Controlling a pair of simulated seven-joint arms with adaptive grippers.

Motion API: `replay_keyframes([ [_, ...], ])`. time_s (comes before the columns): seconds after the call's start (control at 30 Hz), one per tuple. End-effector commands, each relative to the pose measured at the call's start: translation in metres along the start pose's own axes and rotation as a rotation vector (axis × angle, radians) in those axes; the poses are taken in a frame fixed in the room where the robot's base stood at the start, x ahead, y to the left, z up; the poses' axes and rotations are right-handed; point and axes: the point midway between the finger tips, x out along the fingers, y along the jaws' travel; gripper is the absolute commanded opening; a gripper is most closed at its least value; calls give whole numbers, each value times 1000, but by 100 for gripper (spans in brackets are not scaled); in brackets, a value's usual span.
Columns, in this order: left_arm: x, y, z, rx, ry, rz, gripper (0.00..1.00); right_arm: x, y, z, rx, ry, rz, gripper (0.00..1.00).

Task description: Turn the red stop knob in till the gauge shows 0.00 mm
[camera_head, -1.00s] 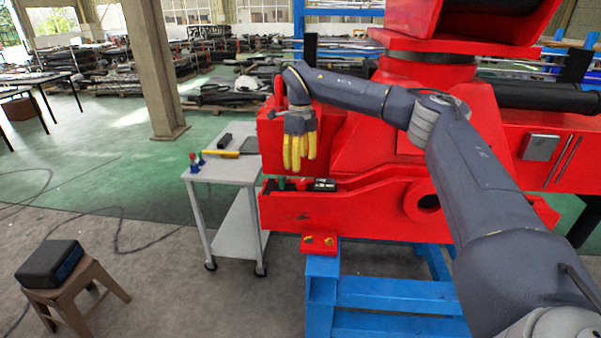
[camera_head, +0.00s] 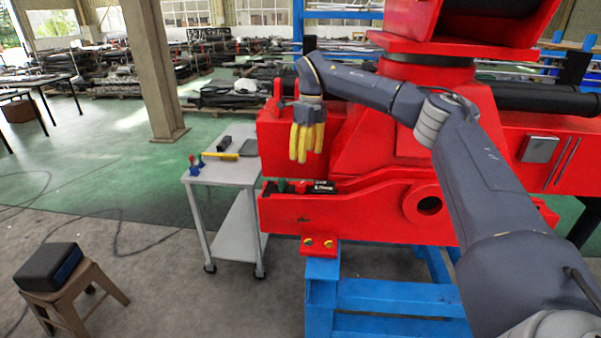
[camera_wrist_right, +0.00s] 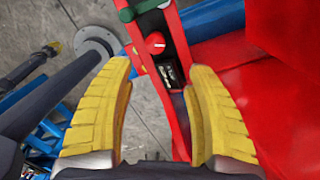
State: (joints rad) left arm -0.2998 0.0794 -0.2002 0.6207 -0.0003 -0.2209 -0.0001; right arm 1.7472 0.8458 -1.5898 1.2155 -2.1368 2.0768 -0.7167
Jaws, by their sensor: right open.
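The red stop knob (camera_wrist_right: 155,43) shows in the right wrist view as a round red cap with a pale mark, set in a slot of the red crane frame. In the head view the knob (camera_head: 301,186) sits just below my right gripper. A small dark gauge with a display (camera_wrist_right: 170,75) lies beside the knob; its digits are too small to read. My right gripper (camera_head: 303,158) has yellow fingers pointing down. In the right wrist view its fingers (camera_wrist_right: 160,80) are spread apart, with nothing held between them. My left gripper is not in view.
A grey cart (camera_head: 222,172) with a yellow-handled tool and small red and blue items stands left of the crane. A stool (camera_head: 75,290) with a black case is at the lower left. Red crane walls (camera_wrist_right: 285,100) rise close to the right gripper.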

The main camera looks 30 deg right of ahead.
Motion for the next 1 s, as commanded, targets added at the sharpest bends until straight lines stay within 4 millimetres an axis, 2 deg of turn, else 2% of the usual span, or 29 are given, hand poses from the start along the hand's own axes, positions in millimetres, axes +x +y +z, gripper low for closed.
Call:
replay_keyframes([
  [0.03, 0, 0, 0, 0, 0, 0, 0, -4, -9, -6, -18, -24, 35, 55],
  [0.2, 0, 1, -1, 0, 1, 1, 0, -20, -24, -16, -216, -107, 114, 55],
  [0.5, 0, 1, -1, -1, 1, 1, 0, -48, -37, -28, -642, -253, 162, 55],
  [0.73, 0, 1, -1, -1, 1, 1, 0, -53, -35, -28, -865, -291, 154, 55],
  [1.0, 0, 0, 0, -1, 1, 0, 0, -49, -34, -28, -953, -299, 145, 55],
])
